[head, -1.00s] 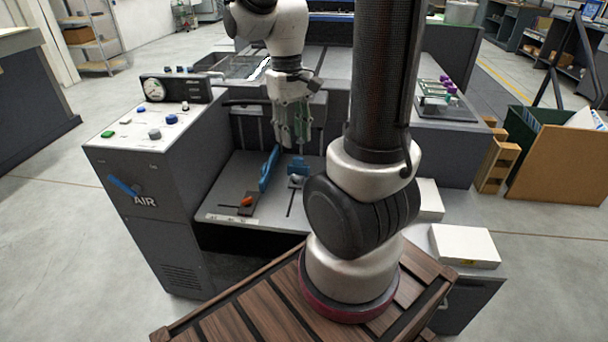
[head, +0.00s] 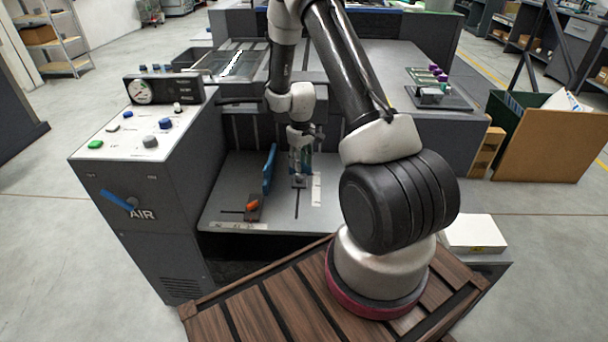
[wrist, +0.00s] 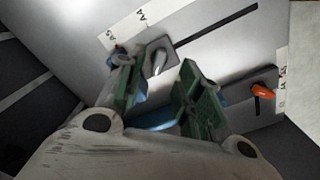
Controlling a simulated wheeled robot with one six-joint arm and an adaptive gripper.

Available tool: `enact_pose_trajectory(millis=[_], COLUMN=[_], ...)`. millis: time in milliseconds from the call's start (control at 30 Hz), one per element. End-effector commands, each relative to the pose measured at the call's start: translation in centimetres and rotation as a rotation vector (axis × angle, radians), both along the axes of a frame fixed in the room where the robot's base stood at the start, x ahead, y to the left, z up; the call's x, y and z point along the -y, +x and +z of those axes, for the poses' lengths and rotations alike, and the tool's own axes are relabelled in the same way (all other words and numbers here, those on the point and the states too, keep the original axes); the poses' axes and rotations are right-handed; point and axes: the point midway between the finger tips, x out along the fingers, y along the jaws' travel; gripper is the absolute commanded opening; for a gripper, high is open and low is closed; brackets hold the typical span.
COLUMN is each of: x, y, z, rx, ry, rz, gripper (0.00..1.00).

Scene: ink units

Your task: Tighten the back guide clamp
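The back guide clamp (head: 299,182) is a small dark block with a silver lever on the grey feed table (head: 250,185), beside a slot. In the wrist view its silver lever (wrist: 158,58) shows just beyond and between my fingertips. My gripper (head: 300,168) is low over this clamp and points down. In the wrist view my gripper (wrist: 160,75) has its two green-padded fingers apart, with the lever closer to the left finger. I cannot tell whether either finger touches it. The blue back guide (wrist: 155,120) is partly hidden behind the fingers.
The control cabinet (head: 140,185) with a blue AIR handle (head: 118,199) borders the table on the left.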

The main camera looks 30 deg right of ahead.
Motion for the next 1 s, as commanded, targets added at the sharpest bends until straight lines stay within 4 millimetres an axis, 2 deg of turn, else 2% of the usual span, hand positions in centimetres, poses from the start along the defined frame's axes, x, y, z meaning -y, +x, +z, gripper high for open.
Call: enact_pose_trajectory(millis=[200, 333, 500, 700, 767, 900, 1000], x=[0.0, 0.0, 0.0, 0.0, 0.0, 0.0, 0.0], y=[-0.2, -0.1, -0.1, -0.1, -0.1, -0.1, -0.1], z=[-3.9, -5.5, -6.4, -6.4, -6.4, -6.4, -6.4], rx=[-0.004, -0.003, -0.002, -0.002, -0.002, -0.002, -0.002], ry=[0.000, 0.000, 0.001, 0.001, 0.001, 0.001, 0.001], rz=[-0.001, -0.001, -0.001, -0.002, -0.002, -0.002, -0.002], gripper=[0.36, 0.36, 0.36, 0.36, 0.28, 0.03, 0.00])
